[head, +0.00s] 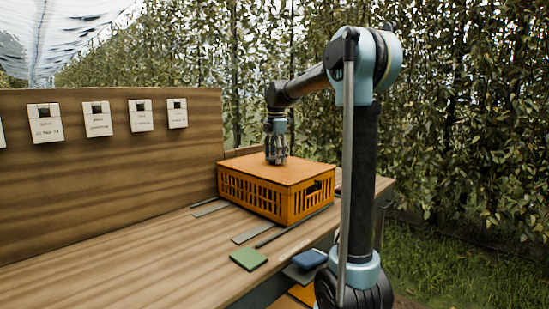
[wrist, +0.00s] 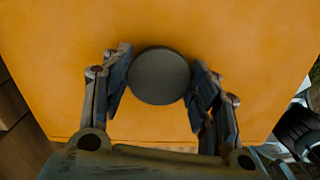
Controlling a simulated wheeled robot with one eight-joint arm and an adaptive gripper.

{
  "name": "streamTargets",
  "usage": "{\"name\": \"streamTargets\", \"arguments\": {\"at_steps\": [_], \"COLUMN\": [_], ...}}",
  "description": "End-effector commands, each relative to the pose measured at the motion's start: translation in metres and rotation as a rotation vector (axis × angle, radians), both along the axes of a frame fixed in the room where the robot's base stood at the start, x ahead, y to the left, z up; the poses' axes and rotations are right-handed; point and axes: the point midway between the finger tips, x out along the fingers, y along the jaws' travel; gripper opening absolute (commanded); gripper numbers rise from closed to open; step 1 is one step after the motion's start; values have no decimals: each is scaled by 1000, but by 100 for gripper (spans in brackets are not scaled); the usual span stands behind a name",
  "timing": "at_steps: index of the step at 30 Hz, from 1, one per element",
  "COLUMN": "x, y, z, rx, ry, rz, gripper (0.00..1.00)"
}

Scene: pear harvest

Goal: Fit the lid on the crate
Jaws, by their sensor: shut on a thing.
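The orange slatted crate (head: 262,200) stands on the wooden bench. The flat orange lid (head: 300,171) lies over the top of the crate and looks level; from this view I cannot tell whether its edges are fully seated. My gripper (head: 275,158) points down at the middle of the lid. In the wrist view the lid (wrist: 230,40) fills most of the picture. My gripper (wrist: 160,88) is shut on the round dark knob (wrist: 159,75) of the lid, one finger on each side. The inside of the crate is hidden.
A green pad (head: 248,259), grey strips (head: 252,232) and a blue item (head: 309,259) lie near the bench's front edge. A wooden back panel with white tags (head: 45,122) stands at the left. The bench's left part (head: 120,255) is clear.

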Motion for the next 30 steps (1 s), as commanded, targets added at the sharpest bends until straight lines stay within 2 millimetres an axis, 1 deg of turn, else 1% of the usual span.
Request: {"name": "streamTargets", "arguments": {"at_steps": [7,8,9,20,30], "x": [0,0,0,0,0], "y": [0,0,0,0,0], "z": [-4,-4,-4,-3,18], "rx": [0,0,0,0,0], "ry": [0,0,0,0,0], "rz": [0,0,0,0,0], "gripper": [22,59,63,63,63]}}
